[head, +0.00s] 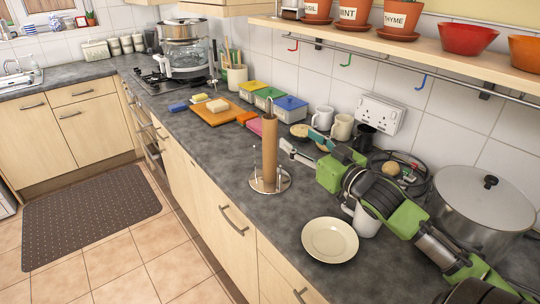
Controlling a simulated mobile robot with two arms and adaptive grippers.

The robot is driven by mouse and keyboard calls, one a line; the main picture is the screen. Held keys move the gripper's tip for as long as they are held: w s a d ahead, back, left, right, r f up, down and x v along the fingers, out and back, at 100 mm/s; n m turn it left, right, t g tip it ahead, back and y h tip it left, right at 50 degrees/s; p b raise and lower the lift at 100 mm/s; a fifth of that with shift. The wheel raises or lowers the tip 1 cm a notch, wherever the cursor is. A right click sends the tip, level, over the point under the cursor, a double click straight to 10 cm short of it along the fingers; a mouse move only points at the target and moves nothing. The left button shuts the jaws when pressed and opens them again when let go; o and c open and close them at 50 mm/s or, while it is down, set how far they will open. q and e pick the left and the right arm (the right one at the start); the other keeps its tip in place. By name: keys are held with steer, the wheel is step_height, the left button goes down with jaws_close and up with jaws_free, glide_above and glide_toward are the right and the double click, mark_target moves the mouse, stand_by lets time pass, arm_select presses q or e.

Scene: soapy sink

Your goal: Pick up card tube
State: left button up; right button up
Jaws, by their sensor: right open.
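The card tube (270,150) is a plain brown cylinder standing upright on a round holder base (269,181) with short upright prongs, on the dark worktop. My right gripper (297,140) comes in from the right and is open, its fingers pointing left towards the tube. The fingertips are just to the right of the tube, with nothing visible between them. I cannot tell the exact gap in depth. My left gripper is not in view.
A cream plate (329,239) lies in front of my right arm, and a large steel pot (479,209) stands at the right. Mugs (341,127) and lidded boxes (290,108) stand behind. A shelf (400,48) with a hook rail overhangs.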

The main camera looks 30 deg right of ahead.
mark_target(275, 127)
steer(key=w+p, duration=0.1)
steer(key=w, duration=0.6)
steer(key=shift+w+d+f+p, duration=0.1)
steer(key=shift+w+d+p, duration=0.05)
steer(key=shift+w+p, duration=0.2)
steer(key=shift+w+f, duration=0.2)
steer(key=shift+w, duration=0.8)
steer(key=w, duration=0.1)
steer(key=w+p, duration=0.2)
steer(key=w, duration=0.1)
steer(key=shift+a+f, duration=0.15)
steer(key=shift+a, duration=0.2)
steer(key=shift+w+f, duration=0.15)
steer(key=shift+w, duration=0.15)
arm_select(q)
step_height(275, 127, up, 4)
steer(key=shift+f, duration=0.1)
arm_select(e)
steer(key=shift+s, duration=0.1)
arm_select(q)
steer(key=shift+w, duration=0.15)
arm_select(e)
steer(key=c, duration=0.9)
